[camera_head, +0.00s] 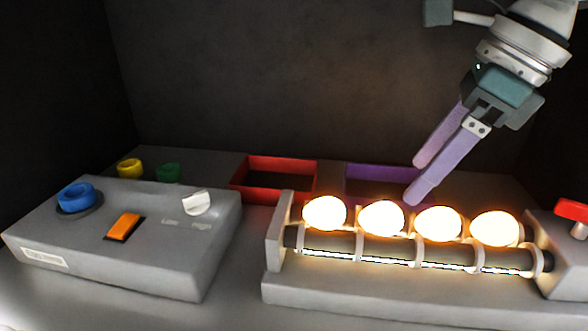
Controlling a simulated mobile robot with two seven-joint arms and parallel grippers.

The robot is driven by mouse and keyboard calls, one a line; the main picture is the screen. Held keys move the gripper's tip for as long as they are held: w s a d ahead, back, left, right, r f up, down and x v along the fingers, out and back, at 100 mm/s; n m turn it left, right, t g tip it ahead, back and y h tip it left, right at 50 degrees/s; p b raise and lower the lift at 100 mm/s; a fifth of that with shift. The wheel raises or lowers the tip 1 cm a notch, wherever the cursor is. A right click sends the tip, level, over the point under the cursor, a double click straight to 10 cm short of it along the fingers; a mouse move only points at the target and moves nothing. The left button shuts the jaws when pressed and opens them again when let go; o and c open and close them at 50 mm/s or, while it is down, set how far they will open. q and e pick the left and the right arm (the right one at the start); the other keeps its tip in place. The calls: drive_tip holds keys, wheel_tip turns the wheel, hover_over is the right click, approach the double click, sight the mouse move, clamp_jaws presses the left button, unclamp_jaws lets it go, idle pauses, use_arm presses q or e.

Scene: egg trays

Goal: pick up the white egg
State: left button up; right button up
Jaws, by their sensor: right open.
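Several glowing eggs sit in a row on a lit roller rack (350,293). From left to right they are a first egg (324,213), a second egg (382,218), a third egg (438,223) and a last egg (496,228). All look bright white to yellow in the light, so I cannot tell which is the white one. My right gripper (414,182) comes in from the upper right with its purple fingers apart and empty. Its fingertips are just above and behind the second and third eggs. My left gripper is not in view.
A red-rimmed bin (275,163) and a purple-rimmed bin (385,170) stand behind the rack. A grey control box (160,265) with a blue knob (76,196) and orange switch (123,227) is at left. A red-topped part (572,210) stands at right.

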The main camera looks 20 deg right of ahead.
sight(390, 206)
drive_tip(key=shift+x, duration=1.15)
drive_tip(key=x, duration=0.5)
drive_tip(key=shift+a+f+p, duration=0.15)
drive_tip(key=shift+a+p, duration=0.2)
drive_tip(key=c, duration=0.8)
wheel_tip(390, 206, up, 20)
drive_tip(key=shift+r, duration=0.1)
